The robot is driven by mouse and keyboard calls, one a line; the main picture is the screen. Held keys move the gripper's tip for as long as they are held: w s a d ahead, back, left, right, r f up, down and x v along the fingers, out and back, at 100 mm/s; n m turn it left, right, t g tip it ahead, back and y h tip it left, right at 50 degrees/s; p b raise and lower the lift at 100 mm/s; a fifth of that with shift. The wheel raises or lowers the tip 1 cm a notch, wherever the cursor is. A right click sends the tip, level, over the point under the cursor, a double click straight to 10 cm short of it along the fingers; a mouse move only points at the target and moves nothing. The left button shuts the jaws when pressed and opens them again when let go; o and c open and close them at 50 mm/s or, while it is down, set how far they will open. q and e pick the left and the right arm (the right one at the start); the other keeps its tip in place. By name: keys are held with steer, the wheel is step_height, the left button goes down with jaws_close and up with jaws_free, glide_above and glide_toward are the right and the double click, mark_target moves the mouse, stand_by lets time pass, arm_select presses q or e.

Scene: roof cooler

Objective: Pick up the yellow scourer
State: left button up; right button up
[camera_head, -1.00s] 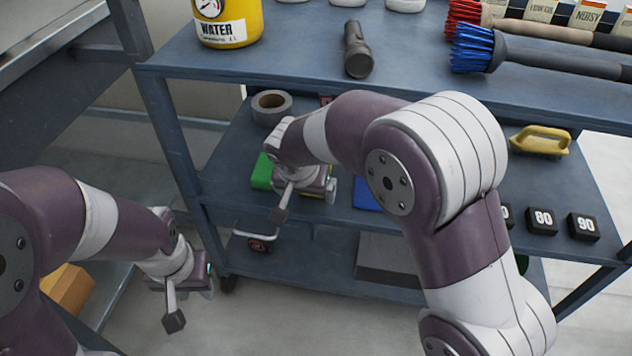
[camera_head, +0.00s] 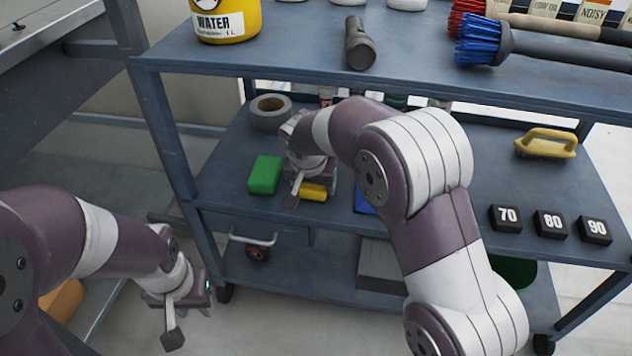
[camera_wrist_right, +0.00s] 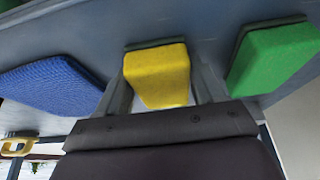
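The yellow scourer (camera_wrist_right: 157,76) lies on the middle shelf (camera_head: 420,192) of the blue-grey rack, between a green scourer (camera_head: 265,174) and a blue scourer (camera_head: 364,201). In the head view, only part of the yellow scourer (camera_head: 313,192) shows below my right gripper (camera_head: 314,182). In the right wrist view, my right gripper's fingers (camera_wrist_right: 162,92) are apart, one on each side of the yellow scourer. I cannot tell whether they touch it. My left gripper (camera_head: 183,300) hangs outside the rack at lower left; its fingers are not clear.
A grey tape roll (camera_head: 270,112) is behind the green scourer. A yellow-handled brush (camera_head: 546,144) and black number blocks (camera_head: 550,223) sit to the right on the same shelf. The top shelf (camera_head: 290,60) overhangs, carrying a yellow water container (camera_head: 226,20) and a flashlight (camera_head: 359,44).

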steer(key=shift+c, duration=0.5)
steer(key=shift+r+p, duration=0.45)
steer(key=shift+r, duration=0.05)
steer(key=shift+r+p, duration=0.65)
steer(key=shift+r, duration=0.05)
steer(key=s+a+p, duration=0.1)
steer(key=s+a, duration=0.1)
steer(key=s, duration=0.6)
steer(key=s+a+p, duration=0.1)
steer(key=s+a, duration=0.2)
steer(key=s, duration=0.6)
steer(key=shift+s+f, duration=0.2)
steer(key=shift+f, duration=0.25)
